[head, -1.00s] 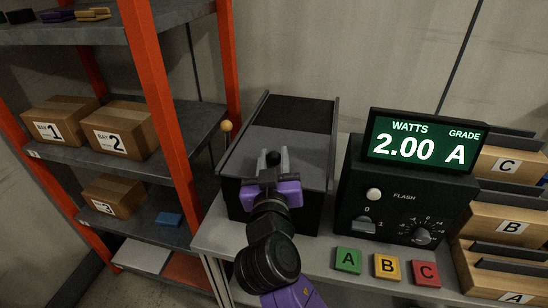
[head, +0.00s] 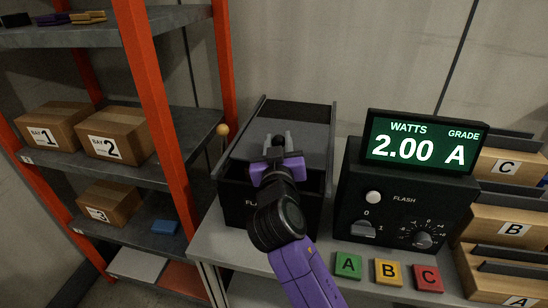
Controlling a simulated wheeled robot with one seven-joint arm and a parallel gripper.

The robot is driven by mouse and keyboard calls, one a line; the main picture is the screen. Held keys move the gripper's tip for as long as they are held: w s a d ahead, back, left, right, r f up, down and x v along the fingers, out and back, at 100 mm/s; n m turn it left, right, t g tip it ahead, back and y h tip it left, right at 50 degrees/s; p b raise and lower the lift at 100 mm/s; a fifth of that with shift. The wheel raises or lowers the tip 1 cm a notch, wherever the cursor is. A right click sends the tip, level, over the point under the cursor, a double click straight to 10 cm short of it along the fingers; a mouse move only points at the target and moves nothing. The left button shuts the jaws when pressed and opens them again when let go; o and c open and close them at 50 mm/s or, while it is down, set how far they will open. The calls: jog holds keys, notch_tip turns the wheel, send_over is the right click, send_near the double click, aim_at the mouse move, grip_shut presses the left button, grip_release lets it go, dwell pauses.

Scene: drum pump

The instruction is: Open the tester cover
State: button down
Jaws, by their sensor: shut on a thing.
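The tester is a black box (head: 236,205) on the bench, with a grey sliding cover (head: 310,145) on top between side rails. The cover sits back from the front wall, and a dark opening shows at the front, partly behind my arm. My gripper (head: 279,142) is over the cover, shut on its knob, which the fingers largely hide. Beside the box, the control unit has a lit display (head: 423,142) reading 2.00 watts, grade A.
Green A (head: 348,265), yellow B (head: 388,272) and red C (head: 427,278) blocks lie along the bench front. Lettered bins (head: 515,231) stand at right. An orange-posted shelf (head: 155,110) with boxes is close at left.

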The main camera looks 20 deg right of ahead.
jog(key=shift+w+d, duration=0.1)
jog(key=shift+w, duration=0.15)
jog(key=c, duration=1.1)
grip_release()
jog(key=shift+o, duration=0.2)
jog(key=v, duration=0.8)
jog(key=shift+b, duration=0.3)
jog(key=shift+w+d, duration=0.1)
